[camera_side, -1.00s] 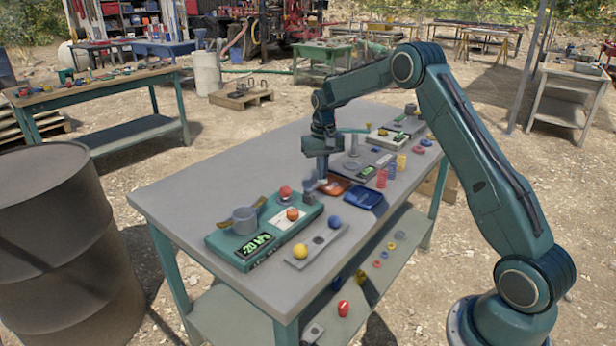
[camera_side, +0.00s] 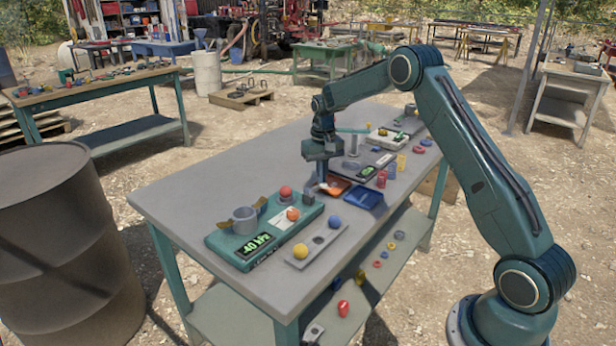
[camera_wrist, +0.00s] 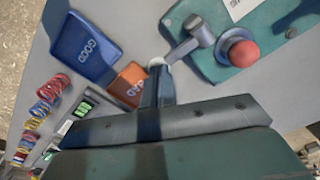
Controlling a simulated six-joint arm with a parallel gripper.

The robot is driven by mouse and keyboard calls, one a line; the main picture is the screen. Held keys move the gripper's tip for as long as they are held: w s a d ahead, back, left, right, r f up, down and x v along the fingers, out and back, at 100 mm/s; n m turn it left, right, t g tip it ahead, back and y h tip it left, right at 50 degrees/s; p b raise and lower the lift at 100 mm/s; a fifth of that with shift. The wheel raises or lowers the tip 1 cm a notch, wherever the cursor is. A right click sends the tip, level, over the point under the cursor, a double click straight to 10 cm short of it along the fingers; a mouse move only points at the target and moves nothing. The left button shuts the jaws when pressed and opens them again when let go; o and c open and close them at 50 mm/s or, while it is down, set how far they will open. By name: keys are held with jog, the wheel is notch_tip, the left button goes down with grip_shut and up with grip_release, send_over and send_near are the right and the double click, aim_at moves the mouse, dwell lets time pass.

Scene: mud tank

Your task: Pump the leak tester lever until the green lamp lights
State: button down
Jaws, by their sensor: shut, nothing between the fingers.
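The leak tester (camera_side: 270,232) is a green box near the table's front left, with a grey cup, a red dome (camera_side: 285,192) and a green display (camera_side: 257,245) reading -40 kPa. I cannot make out a lit green lamp apart from the display. The grey lever (camera_wrist: 190,45) sticks out from the tester beside the red dome, and its pale end (camera_wrist: 156,62) is at my fingertips. My gripper (camera_side: 322,180) points down at the tester's far end, shut with nothing in it. It also shows in the wrist view (camera_wrist: 158,75). I cannot tell whether the fingers touch the lever.
A blue GOOD tray (camera_side: 363,198) and an orange BAD tray (camera_side: 336,186) lie close beside my gripper. A grey plate (camera_side: 315,246) with a yellow and a blue ball is in front of the tester. Coloured rings (camera_side: 402,160) stand farther back. The table's left side is clear.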

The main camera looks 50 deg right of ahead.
jog(key=shift+r, duration=1.45)
jog(key=shift+f, duration=1.6)
jog(key=shift+r, duration=0.1)
notch_tip(320, 180, up, 7)
dwell(0.9)
dwell(0.7)
